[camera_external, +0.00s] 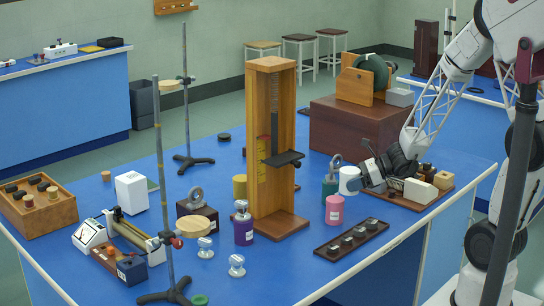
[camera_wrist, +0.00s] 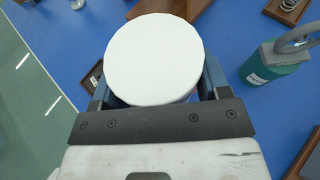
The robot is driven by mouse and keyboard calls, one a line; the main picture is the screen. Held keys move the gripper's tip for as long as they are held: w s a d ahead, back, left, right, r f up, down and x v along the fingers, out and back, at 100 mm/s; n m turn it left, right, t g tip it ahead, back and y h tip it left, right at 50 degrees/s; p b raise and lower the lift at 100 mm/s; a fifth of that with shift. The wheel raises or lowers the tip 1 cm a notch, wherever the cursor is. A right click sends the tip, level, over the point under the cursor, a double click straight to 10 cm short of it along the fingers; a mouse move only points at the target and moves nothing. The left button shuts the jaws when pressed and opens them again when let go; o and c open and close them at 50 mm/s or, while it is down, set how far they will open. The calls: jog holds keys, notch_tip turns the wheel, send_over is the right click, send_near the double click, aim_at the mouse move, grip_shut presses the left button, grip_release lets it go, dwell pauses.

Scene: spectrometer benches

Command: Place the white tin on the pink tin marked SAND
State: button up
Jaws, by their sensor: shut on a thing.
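The white tin (camera_external: 348,180) is held up in the air by my gripper (camera_external: 361,179). In the wrist view the white tin (camera_wrist: 153,55) shows its round top, with the two fingers (camera_wrist: 155,85) on either side of it. The pink tin (camera_external: 334,209) stands upright on the blue bench, below and slightly left of the white tin in the external view, with a gap between them. Its marking is too small to read. I cannot make out the pink tin in the wrist view.
A teal weight with a grey ring (camera_external: 330,185) stands close behind the pink tin and shows in the wrist view (camera_wrist: 271,66). A dark tray of weights (camera_external: 352,240) lies in front. A wooden stand (camera_external: 270,150) rises to the left. A wooden block tray (camera_external: 421,198) lies to the right.

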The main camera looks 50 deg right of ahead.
send_over(337, 199)
jog(key=shift+d+f, duration=0.1)
jog(key=shift+f, duration=0.1)
jog(key=shift+f, duration=0.1)
dwell(0.4)
jog(key=shift+f, duration=1.65)
jog(key=shift+f, duration=0.15)
jog(key=o, duration=1)
jog(key=shift+d+r, duration=0.1)
jog(key=shift+r, duration=0.1)
jog(key=shift+v, duration=5.9)
